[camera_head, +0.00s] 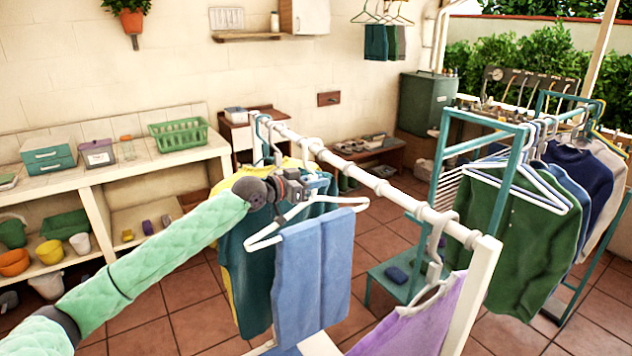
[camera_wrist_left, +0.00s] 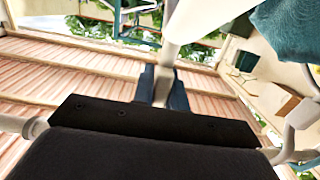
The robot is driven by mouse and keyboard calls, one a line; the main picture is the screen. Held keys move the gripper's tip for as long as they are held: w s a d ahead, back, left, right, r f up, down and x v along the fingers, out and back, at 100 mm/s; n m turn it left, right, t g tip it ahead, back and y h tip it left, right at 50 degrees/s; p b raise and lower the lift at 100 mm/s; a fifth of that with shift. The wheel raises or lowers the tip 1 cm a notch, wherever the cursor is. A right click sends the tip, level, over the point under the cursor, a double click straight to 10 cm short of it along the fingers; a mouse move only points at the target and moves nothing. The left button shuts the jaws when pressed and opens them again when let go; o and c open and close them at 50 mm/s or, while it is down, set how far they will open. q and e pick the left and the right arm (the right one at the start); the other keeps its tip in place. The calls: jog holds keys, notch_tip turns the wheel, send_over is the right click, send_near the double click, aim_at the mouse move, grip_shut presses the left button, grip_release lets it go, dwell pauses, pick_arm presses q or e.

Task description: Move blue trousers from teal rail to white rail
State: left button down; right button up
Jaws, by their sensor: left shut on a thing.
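The blue trousers (camera_head: 313,268) hang folded over a white hanger (camera_head: 262,238) in the head view, in front of the white rail (camera_head: 380,186). My left gripper (camera_head: 296,190) is shut on the upper part of this hanger, close to the rail. In the left wrist view, the fingers (camera_wrist_left: 163,90) close on a white piece of the hanger (camera_wrist_left: 188,30). A hook shows at the rail just above the gripper; I cannot tell whether it is this hanger's. The teal rail (camera_head: 487,143) stands at the right with several garments. My right gripper is out of view.
Dark teal and yellow garments (camera_head: 240,270) hang behind the trousers. A lilac garment (camera_head: 420,318) hangs near the white rail's front post (camera_head: 474,290). A green top (camera_head: 500,235) hangs on the teal rack. A counter (camera_head: 100,176) with baskets stands at left.

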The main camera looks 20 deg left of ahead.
pick_arm(q)
jog(key=c, duration=1.3)
grip_release()
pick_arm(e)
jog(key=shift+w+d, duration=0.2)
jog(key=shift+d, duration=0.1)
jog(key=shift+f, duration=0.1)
pick_arm(q)
jog(key=shift+f, duration=0.1)
jog(key=shift+f+b+v, duration=0.15)
jog(key=shift+b+v, duration=0.4)
jog(key=shift+v, duration=1.05)
jog(key=shift+f+b+v, duration=0.2)
jog(key=shift+b+v, duration=0.3)
jog(key=shift+v, duration=1.05)
jog(key=v, duration=0.1)
jog(key=b+v, duration=0.1)
jog(key=v, duration=0.2)
jog(key=shift+s+a+f+b, duration=0.1)
jog(key=shift+f+b, duration=0.2)
jog(key=shift+b, duration=0.1)
jog(key=shift+s+a+r+b, duration=0.2)
jog(key=shift+s+a+b, duration=0.15)
jog(key=shift+s, duration=0.3)
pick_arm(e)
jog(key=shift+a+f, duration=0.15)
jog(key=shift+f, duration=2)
